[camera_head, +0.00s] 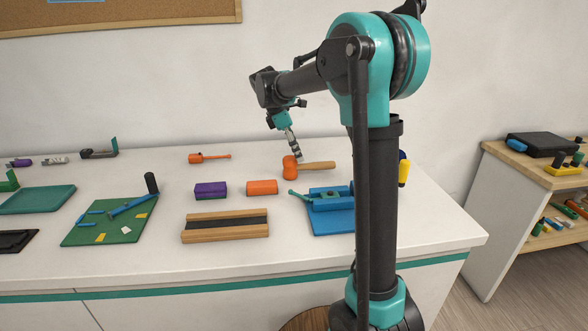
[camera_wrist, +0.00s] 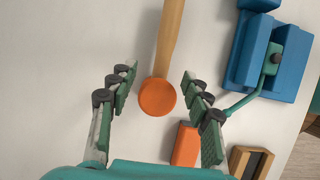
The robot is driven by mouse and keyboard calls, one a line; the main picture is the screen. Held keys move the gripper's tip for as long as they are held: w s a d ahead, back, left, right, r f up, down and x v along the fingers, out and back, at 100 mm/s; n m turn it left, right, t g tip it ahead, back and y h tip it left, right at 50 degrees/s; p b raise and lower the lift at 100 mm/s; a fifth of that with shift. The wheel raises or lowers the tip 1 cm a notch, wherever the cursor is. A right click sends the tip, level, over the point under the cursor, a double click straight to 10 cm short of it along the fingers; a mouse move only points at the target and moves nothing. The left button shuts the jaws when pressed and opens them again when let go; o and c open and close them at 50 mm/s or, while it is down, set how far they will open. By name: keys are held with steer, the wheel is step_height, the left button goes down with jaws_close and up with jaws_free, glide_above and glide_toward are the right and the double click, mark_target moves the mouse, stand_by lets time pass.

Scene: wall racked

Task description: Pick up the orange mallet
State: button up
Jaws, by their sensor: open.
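The orange mallet (camera_head: 291,168) lies on the white table, with an orange head and a wooden handle pointing right in the head view. In the wrist view its round orange head (camera_wrist: 157,97) sits between the fingertips and its handle runs up and away. My gripper (camera_head: 297,157) is open and empty, pointing down just above and behind the mallet in the head view. In the wrist view the two fingers of my gripper (camera_wrist: 160,78) stand apart on either side of the mallet head. I cannot tell the exact height of the fingertips above the table.
A blue vise (camera_head: 330,203) stands right of the mallet. An orange block (camera_head: 262,187) and a purple block (camera_head: 210,190) lie in front. A smaller orange tool (camera_head: 197,158) lies to the left. A wooden grooved block (camera_head: 225,234) is nearer the front edge.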

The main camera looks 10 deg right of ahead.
mark_target(303, 166)
steer(key=shift+x, duration=3.35)
steer(key=shift+s+a, duration=0.15)
steer(key=shift+c, duration=0.2)
jaws_close()
